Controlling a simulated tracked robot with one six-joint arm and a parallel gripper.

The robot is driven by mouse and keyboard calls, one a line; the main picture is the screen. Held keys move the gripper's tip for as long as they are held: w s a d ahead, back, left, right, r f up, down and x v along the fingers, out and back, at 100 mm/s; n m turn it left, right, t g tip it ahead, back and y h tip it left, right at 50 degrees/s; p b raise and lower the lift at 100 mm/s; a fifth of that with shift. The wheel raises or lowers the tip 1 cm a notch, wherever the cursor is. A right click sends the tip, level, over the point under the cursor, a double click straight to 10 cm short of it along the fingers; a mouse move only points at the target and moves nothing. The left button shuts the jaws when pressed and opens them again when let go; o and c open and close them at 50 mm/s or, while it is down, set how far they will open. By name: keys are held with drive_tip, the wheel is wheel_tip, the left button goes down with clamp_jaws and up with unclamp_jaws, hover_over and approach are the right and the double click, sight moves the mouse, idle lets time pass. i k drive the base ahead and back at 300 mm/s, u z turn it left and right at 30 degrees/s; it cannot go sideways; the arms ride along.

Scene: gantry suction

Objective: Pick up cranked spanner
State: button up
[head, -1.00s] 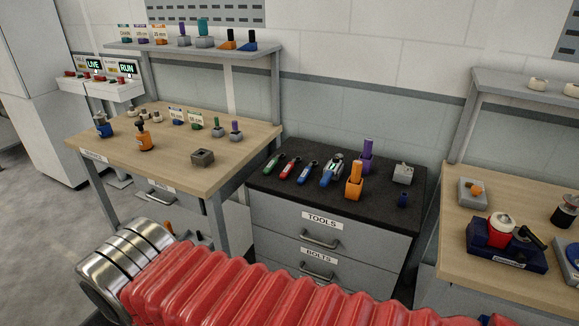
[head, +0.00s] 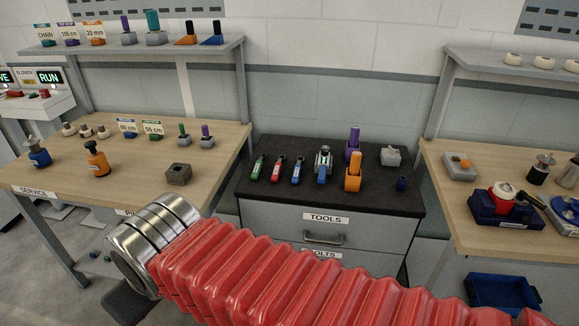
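Several hand tools lie in a row on the black top of the tools cabinet (head: 275,203), in the middle of the head view. They are a green-handled tool (head: 258,168), a red-handled tool (head: 278,169), a blue-handled tool (head: 298,171) and a larger blue and silver tool (head: 323,165). I cannot tell which of them is the cranked spanner; their shapes are too small. My arm, with a red ribbed sleeve and a silver ringed joint, crosses the bottom of the view in front of the cabinet. My gripper's fingers do not show.
Orange (head: 353,173) and purple (head: 354,143) upright handles stand right of the row, near a grey block (head: 391,155). A wooden bench (head: 130,182) with small parts stands left, another (head: 450,215) right. A blue bin (head: 503,292) sits low at the right.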

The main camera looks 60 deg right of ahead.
sight(274, 177)
drive_tip(key=z, duration=0.4)
drive_tip(key=i, duration=0.55)
drive_tip(key=z, duration=0.7)
drive_tip(key=i, duration=0.45)
drive_tip(key=z, duration=0.3)
